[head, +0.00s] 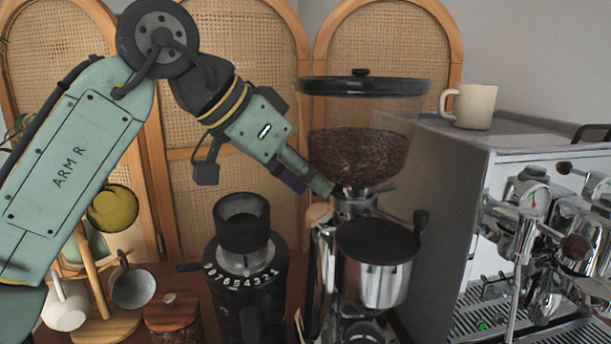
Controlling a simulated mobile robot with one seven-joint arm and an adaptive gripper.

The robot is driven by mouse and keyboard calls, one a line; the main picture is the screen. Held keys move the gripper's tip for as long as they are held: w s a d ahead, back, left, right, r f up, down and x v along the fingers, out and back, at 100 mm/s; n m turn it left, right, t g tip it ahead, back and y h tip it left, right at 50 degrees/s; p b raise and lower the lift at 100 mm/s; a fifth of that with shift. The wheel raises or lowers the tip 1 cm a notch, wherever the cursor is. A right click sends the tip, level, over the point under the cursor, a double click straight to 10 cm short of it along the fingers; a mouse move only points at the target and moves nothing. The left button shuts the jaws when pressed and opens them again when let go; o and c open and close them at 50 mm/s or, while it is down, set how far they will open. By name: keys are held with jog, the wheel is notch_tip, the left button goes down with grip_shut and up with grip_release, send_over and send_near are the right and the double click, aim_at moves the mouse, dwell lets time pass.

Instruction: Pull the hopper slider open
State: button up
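The large coffee grinder carries a clear hopper (362,150) with dark beans inside and a black lid (365,86) on top. The hopper slider is hard to make out; a small grey tab (384,187) sticks out to the right at the hopper's neck (354,204). My gripper (325,188) reaches in from the upper left, its tip at the left side of the neck, just under the bean level. I cannot tell whether it touches the slider. Its fingers are seen edge-on and small, so their opening is unclear.
A small black grinder (245,260) with a numbered dial stands left of the large grinder. An espresso machine (540,210) with a beige mug (472,106) on top stands at right. Cups on a wooden rack (95,275) and a lidded jar (172,312) are at lower left.

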jog(key=c, duration=0.5)
grip_shut()
jog(key=shift+r, duration=0.1)
